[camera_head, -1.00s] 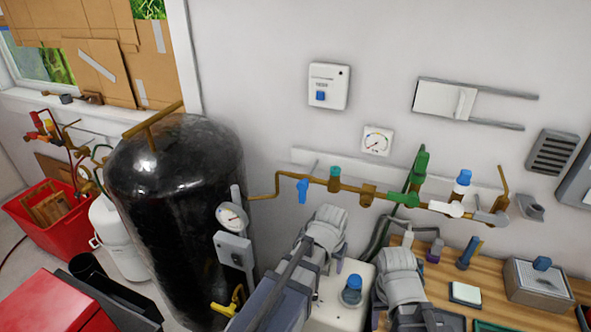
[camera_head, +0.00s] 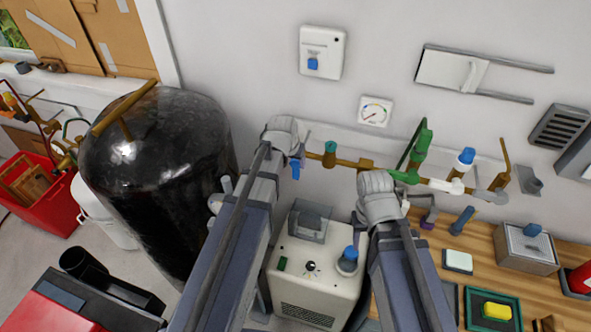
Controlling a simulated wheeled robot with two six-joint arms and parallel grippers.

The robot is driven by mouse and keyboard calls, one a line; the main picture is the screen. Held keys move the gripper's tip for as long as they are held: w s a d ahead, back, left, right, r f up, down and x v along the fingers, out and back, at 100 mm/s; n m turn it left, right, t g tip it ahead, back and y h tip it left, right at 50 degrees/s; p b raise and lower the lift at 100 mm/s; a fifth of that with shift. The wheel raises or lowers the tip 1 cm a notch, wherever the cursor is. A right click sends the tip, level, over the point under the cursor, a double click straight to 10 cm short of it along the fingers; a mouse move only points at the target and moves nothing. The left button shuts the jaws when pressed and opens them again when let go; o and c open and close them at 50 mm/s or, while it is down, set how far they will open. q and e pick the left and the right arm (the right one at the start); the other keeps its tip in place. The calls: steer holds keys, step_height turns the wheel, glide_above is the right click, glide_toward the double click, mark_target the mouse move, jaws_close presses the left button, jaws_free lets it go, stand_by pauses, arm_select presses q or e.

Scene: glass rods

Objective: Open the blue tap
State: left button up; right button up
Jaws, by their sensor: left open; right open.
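The blue tap (camera_head: 296,171) hangs from the brass pipe (camera_head: 345,162) on the wall, its handle pointing down. My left gripper (camera_head: 284,137) is open and overlaps the tap's upper part and the pipe's left stretch, hiding them. Only the lower part of the blue handle shows, just right of and below the gripper. I cannot tell whether they touch. My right gripper (camera_head: 377,192) is open and empty, in front of the pipe below the brass fitting.
A black tank (camera_head: 150,170) stands at the left. A beige machine with a blue knob (camera_head: 312,280) sits between my arms. A wooden bench (camera_head: 475,235) holds several items.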

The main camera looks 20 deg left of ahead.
mark_target(295, 168)
arm_select(q)
steer(key=b+x, duration=0.5)
steer(key=x, duration=0.2)
steer(key=shift+b, duration=0.4)
jaws_close()
steer(key=shift+s, duration=0.1)
stand_by(0.9)
